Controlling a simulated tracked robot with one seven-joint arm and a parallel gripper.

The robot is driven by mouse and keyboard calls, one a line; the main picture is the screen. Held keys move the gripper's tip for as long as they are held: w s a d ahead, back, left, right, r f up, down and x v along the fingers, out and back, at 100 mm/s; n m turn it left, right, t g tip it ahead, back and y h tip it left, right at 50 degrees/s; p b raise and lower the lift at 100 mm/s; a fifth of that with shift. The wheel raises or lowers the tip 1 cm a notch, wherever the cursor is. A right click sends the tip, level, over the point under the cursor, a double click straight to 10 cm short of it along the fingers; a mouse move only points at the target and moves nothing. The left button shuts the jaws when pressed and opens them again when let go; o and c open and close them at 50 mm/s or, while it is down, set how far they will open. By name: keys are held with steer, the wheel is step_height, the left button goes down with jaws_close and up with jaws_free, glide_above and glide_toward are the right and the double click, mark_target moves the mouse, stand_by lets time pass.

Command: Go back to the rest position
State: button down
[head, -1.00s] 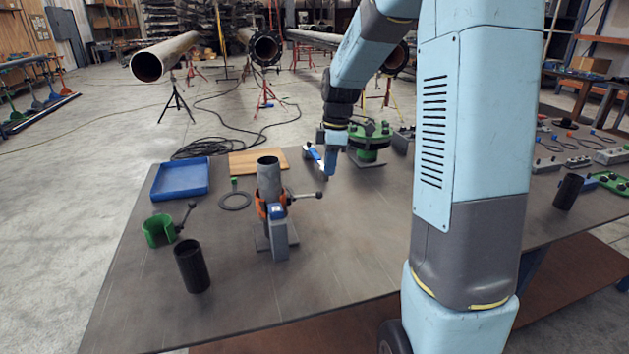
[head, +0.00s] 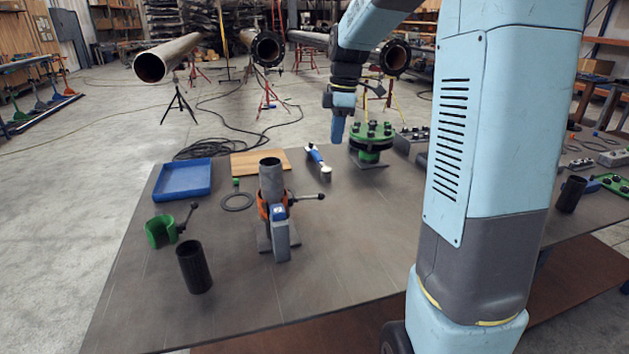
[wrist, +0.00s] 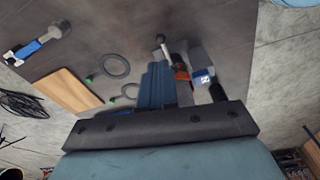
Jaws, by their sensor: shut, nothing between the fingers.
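My gripper (head: 338,130) is shut and empty. In the head view it hangs above the far part of the table, left of the green flanged piece (head: 371,140) and above the blue-handled tool (head: 317,162). The grey pipe (head: 271,180) stands upright in an orange clamp with a lever, nearer and to the left, apart from my gripper. In the wrist view my shut fingers (wrist: 157,85) show over the table, with the blue-handled tool (wrist: 38,43) at upper left and the orange clamp (wrist: 181,73) beside the fingers.
A blue tray (head: 182,180), wooden board (head: 258,162) and black ring (head: 237,202) lie at the left. A green clamp (head: 160,231) and black tube (head: 194,267) stand at the front left. The table (head: 345,245) is bare right of the pipe.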

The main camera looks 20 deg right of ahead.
steer(key=s+a+r+m+t, duration=0.1)
steer(key=s+a+m+t, duration=0.1)
steer(key=s+m, duration=0.6)
steer(key=s+a+r+m+t+h, duration=0.1)
steer(key=s+m, duration=0.6)
steer(key=s, duration=1.2)
steer(key=shift+s+a+r+m+t, duration=0.35)
steer(key=shift+r+t, duration=0.25)
steer(key=shift+t, duration=0.6)
